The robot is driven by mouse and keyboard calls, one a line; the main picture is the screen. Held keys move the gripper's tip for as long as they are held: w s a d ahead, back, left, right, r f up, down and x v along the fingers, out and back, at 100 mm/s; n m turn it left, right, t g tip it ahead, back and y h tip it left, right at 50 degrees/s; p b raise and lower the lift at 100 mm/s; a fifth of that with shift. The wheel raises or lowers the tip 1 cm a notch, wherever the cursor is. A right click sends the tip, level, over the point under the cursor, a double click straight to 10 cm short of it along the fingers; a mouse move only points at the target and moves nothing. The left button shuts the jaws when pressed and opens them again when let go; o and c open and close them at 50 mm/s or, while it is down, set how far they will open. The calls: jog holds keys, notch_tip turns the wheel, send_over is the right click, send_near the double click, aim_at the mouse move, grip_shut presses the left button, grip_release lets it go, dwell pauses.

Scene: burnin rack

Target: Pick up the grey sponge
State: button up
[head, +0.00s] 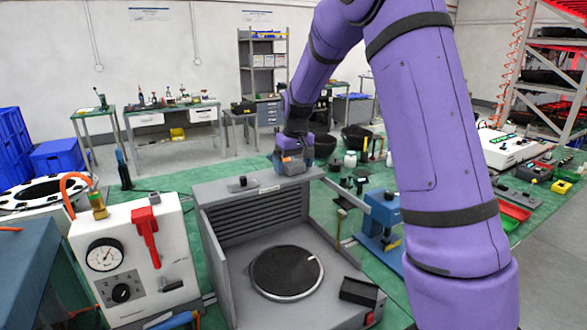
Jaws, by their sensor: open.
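My gripper (292,157) is at the end of my purple arm, low over the back top edge of the grey open-fronted machine (215,222). A small grey block (293,167) shows at the fingertips, with a bit of orange above it; it may be the grey sponge, but it is too small to be sure. The gripper is open. I cannot tell whether the block stands between the fingers or just in front of them, or whether they touch it.
A white gauge box (130,250) with a red lever stands left of the machine. A round dark plate (287,272) lies inside the machine, with a black block (359,291) at its right. A blue press (382,215) and several small jars crowd the green bench at right.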

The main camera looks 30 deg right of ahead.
aim_at(294, 163)
jog(key=c, duration=1.1)
jog(key=shift+o, duration=0.2)
jog(key=shift+r, duration=0.15)
jog(key=shift+r, duration=0.6)
jog(key=shift+s+a+r, duration=0.1)
jog(key=shift+s+r, duration=0.15)
jog(key=shift+r, duration=0.3)
jog(key=shift+s+r, duration=0.2)
jog(key=shift+r, duration=0.3)
jog(key=s+a+r, duration=0.1)
jog(key=s+a, duration=0.2)
jog(key=s, duration=1.1)
jog(key=shift+s+r, duration=0.2)
jog(key=shift+s, duration=0.2)
